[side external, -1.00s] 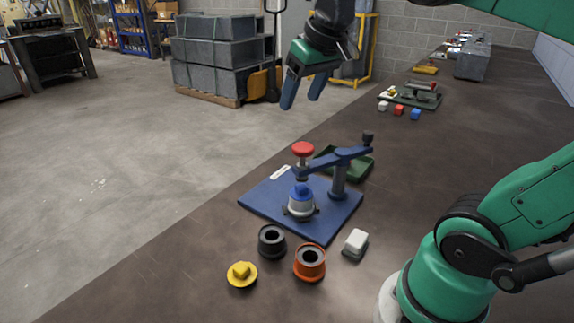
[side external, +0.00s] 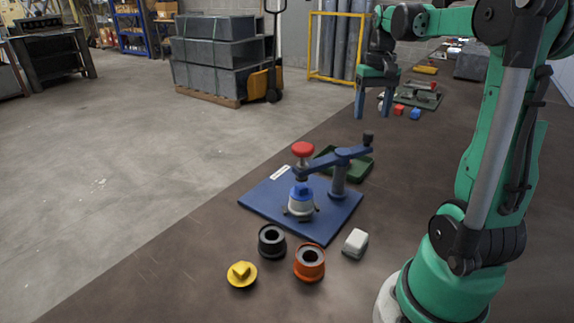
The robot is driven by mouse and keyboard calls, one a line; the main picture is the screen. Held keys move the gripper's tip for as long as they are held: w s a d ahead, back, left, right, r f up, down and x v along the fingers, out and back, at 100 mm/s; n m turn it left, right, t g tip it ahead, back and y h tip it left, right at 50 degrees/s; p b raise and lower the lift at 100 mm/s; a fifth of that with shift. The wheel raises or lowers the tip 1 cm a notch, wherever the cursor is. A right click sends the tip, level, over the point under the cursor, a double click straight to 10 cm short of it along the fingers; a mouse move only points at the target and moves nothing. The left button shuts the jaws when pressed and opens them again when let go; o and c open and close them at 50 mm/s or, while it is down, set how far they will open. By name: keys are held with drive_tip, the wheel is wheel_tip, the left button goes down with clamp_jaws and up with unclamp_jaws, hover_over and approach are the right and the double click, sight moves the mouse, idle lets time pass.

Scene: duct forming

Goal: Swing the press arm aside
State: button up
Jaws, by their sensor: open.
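The blue press arm (side external: 336,160) is mounted on a post (side external: 339,182) on the blue base plate (side external: 269,215). It reaches left over a blue and white part (side external: 300,198). A red knob (side external: 303,149) tops its left end, and a dark knob (side external: 368,138) stands up at its right end. My gripper (side external: 373,109) is open and empty, fingers pointing down. In the picture it is above and apart from the dark knob. Whether the press touches the part below cannot be told.
A dark green tray (side external: 356,164) lies behind the press. In front are a black ring (side external: 271,240), an orange ring (side external: 310,262), a yellow cap (side external: 241,274) and a white block (side external: 355,243). Small coloured cubes (side external: 414,113) lie farther back. The table's left edge is clear.

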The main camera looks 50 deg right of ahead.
sight(369, 132)
drive_tip(key=shift+f, duration=2.5)
clamp_jaws()
